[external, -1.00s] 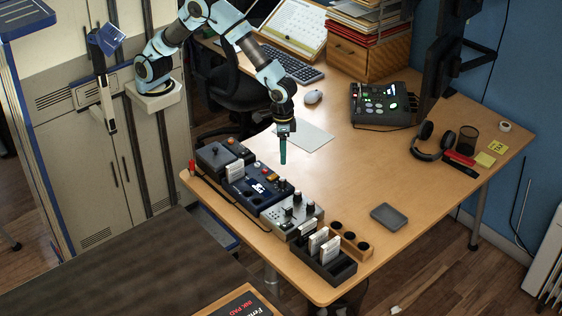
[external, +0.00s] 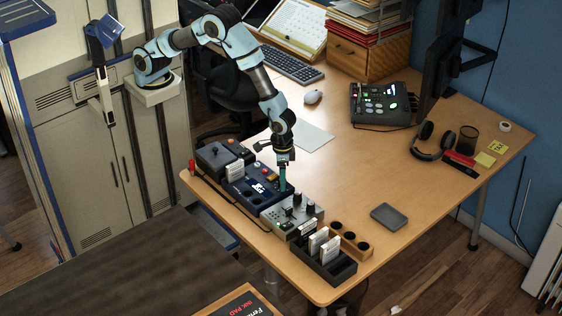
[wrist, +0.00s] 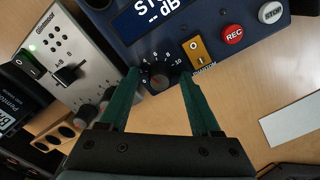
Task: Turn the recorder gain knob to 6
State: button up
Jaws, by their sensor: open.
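The recorder (external: 254,196) is a dark blue box in the row of devices along the desk's near-left edge. The wrist view shows its corner (wrist: 213,17) with a display, red and white buttons and an orange switch. Its gain knob (wrist: 160,78) is small and dark, with a numbered dial around it; I cannot read its setting surely. My gripper (wrist: 161,74) is open, its two green fingers pointing at the knob from either side. No firm contact with the knob is visible. In the external view my gripper (external: 283,186) is low over the recorder's right end and hides the knob.
A black card holder (external: 325,262) and a wooden holder with round holes (external: 350,239) are nearby. A grey tray (external: 388,217) lies to the right. The desk's middle is mostly clear.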

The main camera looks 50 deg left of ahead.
jog(key=shift+c, duration=0.3)
grip_shut()
dwell(0.5)
jog(key=m+b, duration=0.1)
jog(key=m, duration=0.1)
jog(key=shift+f+m+b, duration=0.1)
jog(key=shift+m+b, duration=0.25)
jog(key=shift+m, duration=0.05)
jog(key=shift+m+b, duration=0.75)
jog(key=shift+m, duration=1.25)
jog(key=shift+o, duration=0.3)
grip_release()
